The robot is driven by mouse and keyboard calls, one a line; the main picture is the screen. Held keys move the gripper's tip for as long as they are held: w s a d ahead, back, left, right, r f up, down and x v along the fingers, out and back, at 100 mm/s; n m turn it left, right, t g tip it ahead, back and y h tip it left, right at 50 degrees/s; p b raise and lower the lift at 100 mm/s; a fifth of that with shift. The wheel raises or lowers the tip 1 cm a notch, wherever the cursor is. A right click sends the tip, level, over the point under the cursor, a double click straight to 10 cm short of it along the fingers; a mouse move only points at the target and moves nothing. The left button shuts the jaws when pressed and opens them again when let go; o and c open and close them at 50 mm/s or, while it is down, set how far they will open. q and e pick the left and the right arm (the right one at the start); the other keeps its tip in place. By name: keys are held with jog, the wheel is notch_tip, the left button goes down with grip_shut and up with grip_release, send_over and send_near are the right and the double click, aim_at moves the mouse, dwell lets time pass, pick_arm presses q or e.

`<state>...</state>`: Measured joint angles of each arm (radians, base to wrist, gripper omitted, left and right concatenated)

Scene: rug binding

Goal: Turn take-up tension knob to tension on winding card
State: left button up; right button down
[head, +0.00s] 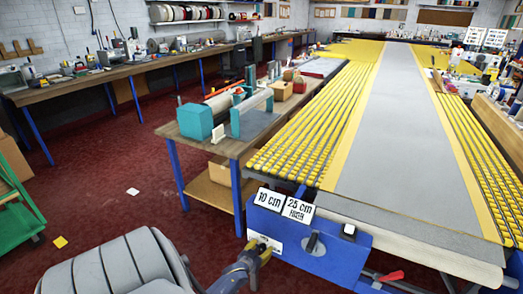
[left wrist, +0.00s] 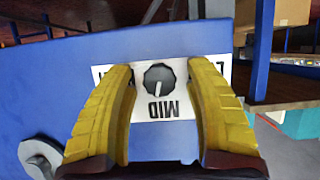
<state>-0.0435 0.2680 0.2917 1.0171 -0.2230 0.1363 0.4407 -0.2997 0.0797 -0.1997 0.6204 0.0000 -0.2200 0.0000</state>
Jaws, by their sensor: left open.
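A small dark round knob (left wrist: 159,79) sits on a white label plate (left wrist: 178,134) on the blue machine box (left wrist: 215,32). Its light pointer line aims at the printed word MID; the side lettering is mostly hidden by my fingers. In the left wrist view my left gripper (left wrist: 158,66) is open, with one yellow finger on each side of the knob and a gap to it. In the head view the left gripper (head: 261,250) is at the left part of the box front (head: 335,263) and hides the knob. My right gripper is not in view.
A dark lever (head: 311,243) is on the same box front, and its grey round base (left wrist: 40,158) shows in the left wrist view. Signs reading 10 cm (head: 269,200) and 25 cm stand on top. A red-handled lever (head: 391,276) is at lower right. A wooden bench (head: 222,146) stands behind.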

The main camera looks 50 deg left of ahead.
pick_arm(q)
grip_shut()
dwell(0.4)
dwell(0.4)
jog(key=shift+w+d+m+g+y, duration=0.1)
jog(key=shift+m+g+y, duration=0.2)
jog(key=shift+m+y, duration=0.55)
jog(key=m+y, duration=0.1)
jog(key=m, duration=0.2)
jog(key=shift+y, duration=0.35)
jog(key=m+y, duration=0.2)
jog(key=m, duration=0.1)
jog(key=shift+m, duration=0.25)
jog(key=shift+d+f+m+y, duration=0.1)
jog(key=shift+m+y, duration=0.5)
jog(key=shift+m, duration=0.7)
jog(key=shift+w, duration=0.1)
